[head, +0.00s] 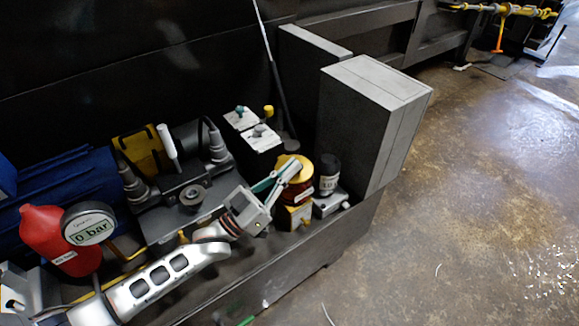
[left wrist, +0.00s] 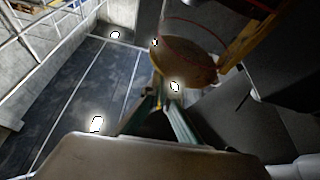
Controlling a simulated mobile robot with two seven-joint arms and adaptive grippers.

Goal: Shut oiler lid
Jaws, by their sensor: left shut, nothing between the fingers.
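A red unit with a round yellow top (head: 303,168) stands on a yellow base near the right end of the machine bed. It appears to be the oiler with its lid; I cannot tell how far the lid is open. My left gripper (head: 292,167) is shut and empty, its fingertips at the left edge of the yellow top, partly covering the red body. In the left wrist view a round, dull yellow-brown part (left wrist: 185,60) lies just beyond the fingertips (left wrist: 163,88). Whether they touch it is unclear. My right gripper is in neither view.
The floor at right is open.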

